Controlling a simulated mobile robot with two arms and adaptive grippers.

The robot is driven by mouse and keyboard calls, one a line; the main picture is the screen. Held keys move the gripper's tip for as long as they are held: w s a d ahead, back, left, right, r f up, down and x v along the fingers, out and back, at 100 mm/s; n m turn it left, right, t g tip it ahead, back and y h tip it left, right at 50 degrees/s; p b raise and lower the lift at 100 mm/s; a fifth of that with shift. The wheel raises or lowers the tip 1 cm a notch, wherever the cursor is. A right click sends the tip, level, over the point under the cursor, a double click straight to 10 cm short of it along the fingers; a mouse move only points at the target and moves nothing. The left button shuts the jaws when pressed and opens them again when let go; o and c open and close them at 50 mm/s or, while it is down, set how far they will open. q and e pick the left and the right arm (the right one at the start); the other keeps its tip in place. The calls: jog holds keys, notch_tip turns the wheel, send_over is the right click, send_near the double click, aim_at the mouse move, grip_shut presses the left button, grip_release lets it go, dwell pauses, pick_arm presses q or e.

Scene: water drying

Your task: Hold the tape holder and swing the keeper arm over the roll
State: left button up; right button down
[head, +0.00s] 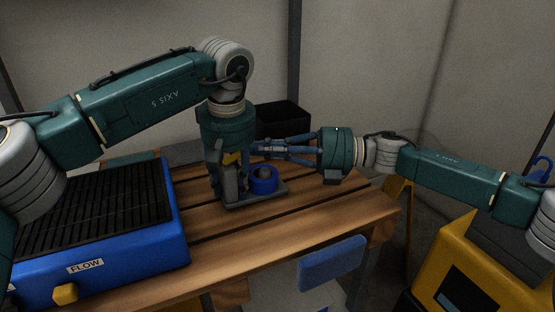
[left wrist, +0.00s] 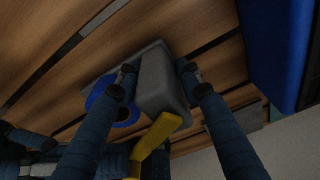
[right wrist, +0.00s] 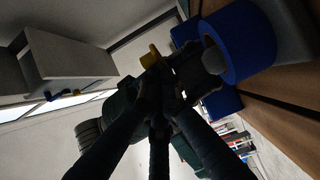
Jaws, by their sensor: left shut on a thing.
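The tape holder (head: 237,201) stands on the wooden table, a grey base with an upright post. A blue roll (head: 263,181) sits on it, to the right of the post. My left gripper (left wrist: 157,76) comes down from above and is shut on the grey post (left wrist: 158,88), one finger on each side. The yellow keeper arm (head: 231,158) is at the top of the post; it also shows in the left wrist view (left wrist: 153,134) and right wrist view (right wrist: 153,57). My right gripper (head: 257,150) comes from the right, fingers together, tips close to the keeper arm. Contact is unclear.
A blue box (head: 140,262) with a black grille stands on the table at the left. A black bin (head: 283,118) is at the back, behind my right gripper. The front right of the table (head: 330,212) is clear. A yellow machine (head: 470,260) stands at the far right.

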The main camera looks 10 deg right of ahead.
jog(key=s+d, duration=0.8)
jog(key=d, duration=0.2)
jog(key=shift+d, duration=0.2)
jog(key=s+n+t+h, duration=0.1)
jog(key=n+t, duration=0.2)
jog(key=n, duration=0.7)
jog(key=s+d+f+n+t+h, duration=0.1)
jog(key=s+n+t+h, duration=0.1)
jog(key=n, duration=0.7)
jog(key=s+n+t+h, duration=0.1)
jog(key=n+t, duration=0.3)
jog(key=n, duration=0.6)
jog(key=shift+s+d+f+n+t+h, duration=0.2)
jog(key=shift+s+d+n+t+h, duration=0.1)
jog(key=shift+s+t+h, duration=0.15)
